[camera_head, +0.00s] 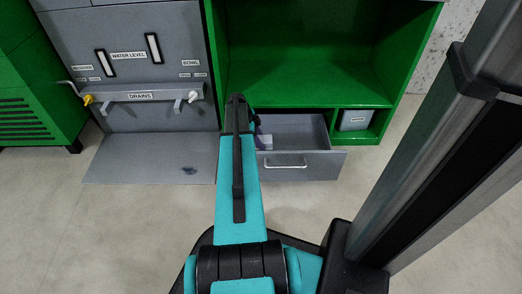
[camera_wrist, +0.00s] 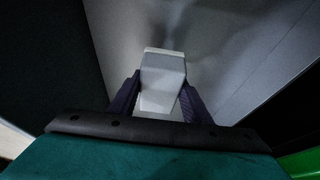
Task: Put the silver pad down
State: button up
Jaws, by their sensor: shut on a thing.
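The silver pad (camera_wrist: 163,66) shows in the wrist view as a pale grey block between the two dark purple fingers of my gripper (camera_wrist: 161,88). My gripper is shut on it. Behind the pad in that view are plain grey surfaces, and I cannot tell whether the pad touches one. In the head view my arm hides most of the gripper. A bit of a purple finger and a pale patch show beside the arm, over the open grey drawer (camera_head: 312,132). I cannot tell how high the gripper is above the drawer's floor.
The drawer's front has a metal handle (camera_head: 285,163). A green cabinet (camera_head: 300,82) stands above it, with a grey box (camera_head: 355,120) in a small compartment at right. At left, a grey drain panel (camera_head: 140,95) has yellow and white valves above a grey floor plate (camera_head: 140,160).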

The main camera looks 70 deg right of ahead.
jog(key=shift+f, duration=0.3)
jog(key=shift+f+b, duration=1.2)
jog(key=shift+f, duration=1.2)
jog(key=shift+f, duration=0.4)
jog(key=o, duration=0.9)
jog(key=shift+o, duration=0.5)
jog(key=shift+f, duration=0.1)
